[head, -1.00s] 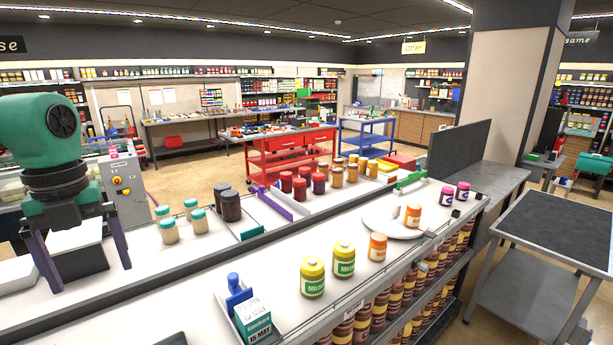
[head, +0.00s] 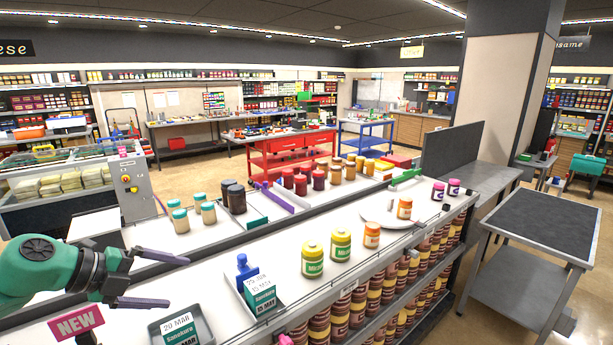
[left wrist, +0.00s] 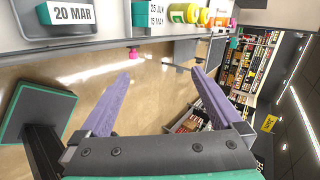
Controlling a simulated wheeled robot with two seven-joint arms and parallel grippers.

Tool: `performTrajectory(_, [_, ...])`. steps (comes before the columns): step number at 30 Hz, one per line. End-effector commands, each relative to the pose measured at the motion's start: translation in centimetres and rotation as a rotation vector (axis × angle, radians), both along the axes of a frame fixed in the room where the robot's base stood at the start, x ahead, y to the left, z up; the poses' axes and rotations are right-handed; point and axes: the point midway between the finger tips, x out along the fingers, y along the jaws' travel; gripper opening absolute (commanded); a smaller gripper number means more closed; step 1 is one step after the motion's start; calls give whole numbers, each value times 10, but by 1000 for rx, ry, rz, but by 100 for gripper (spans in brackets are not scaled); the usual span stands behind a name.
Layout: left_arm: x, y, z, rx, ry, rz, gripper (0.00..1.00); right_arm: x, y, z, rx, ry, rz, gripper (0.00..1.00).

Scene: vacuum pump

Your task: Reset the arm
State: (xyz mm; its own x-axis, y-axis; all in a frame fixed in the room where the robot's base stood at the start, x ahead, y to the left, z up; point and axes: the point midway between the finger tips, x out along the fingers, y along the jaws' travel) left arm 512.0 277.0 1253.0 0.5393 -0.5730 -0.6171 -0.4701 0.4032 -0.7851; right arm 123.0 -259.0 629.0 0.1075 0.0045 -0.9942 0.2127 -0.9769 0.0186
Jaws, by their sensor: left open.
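My left gripper (head: 160,280) reaches in from the lower left of the head view, beside and above the near part of the counter. Its two purple fingers point right, spread apart, with nothing between them. In the left wrist view the open fingers (left wrist: 164,92) show against the floor, with the counter edge across the top of the picture. My right gripper is in neither view.
A date-card tray (head: 180,330) and a blue-handled date stamp (head: 250,275) stand close to my left gripper. Yellow-lidded jars (head: 313,260) stand farther right. A pink NEW sign (head: 76,323) is just below. A dark-topped table (head: 545,225) stands at right.

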Motion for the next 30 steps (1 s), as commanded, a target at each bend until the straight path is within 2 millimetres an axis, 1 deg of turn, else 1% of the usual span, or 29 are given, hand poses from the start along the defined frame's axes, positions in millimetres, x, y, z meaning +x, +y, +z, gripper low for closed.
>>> performTrajectory(1, [6,-4,-11,-102,-44,72,100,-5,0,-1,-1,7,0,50])
performTrajectory(2, [11,-5,-16,-167,-78,131,100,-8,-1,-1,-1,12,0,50])
performTrajectory(4, [20,0,-31,-323,-144,319,100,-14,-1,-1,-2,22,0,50])
performTrajectory(5, [23,5,-39,-386,-165,417,100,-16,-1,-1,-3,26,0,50])
performTrajectory(6, [23,14,-52,-463,-174,557,100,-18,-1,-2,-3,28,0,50])
performTrajectory(8, [16,28,-77,-558,-158,779,100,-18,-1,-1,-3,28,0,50])
performTrajectory(9, [6,36,-96,-605,-125,927,100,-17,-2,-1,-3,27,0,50])
performTrajectory(11, [-14,44,-127,-652,-47,1134,100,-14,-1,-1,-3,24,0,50])
performTrajectory(12, [-30,45,-147,-669,17,1254,100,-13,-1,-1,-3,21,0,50])
performTrajectory(14, [-55,41,-173,-680,124,1402,100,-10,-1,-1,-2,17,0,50])
performTrajectory(15, [-71,37,-188,-680,196,1485,100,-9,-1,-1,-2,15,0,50])
performTrajectory(17, [-96,27,-207,-674,309,1587,100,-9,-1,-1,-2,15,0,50])
performTrajectory(18, [-112,18,-217,-668,384,1643,100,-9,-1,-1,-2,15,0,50])
performTrajectory(22, [-159,-12,-239,-635,623,1772,100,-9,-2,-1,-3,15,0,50])
performTrajectory(24, [-183,-30,-245,-612,749,1815,100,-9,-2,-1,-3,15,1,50])
performTrajectory(26, [-202,-47,-247,-595,858,1840,100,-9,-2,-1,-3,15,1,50])
performTrajectory(27, [-208,-52,-261,-576,898,1849,100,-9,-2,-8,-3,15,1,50])
performTrajectory(28, [-205,-50,-280,-566,891,1851,100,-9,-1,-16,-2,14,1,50])
performTrajectory(30, [-201,-50,-312,-556,892,1853,100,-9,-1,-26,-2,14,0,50])
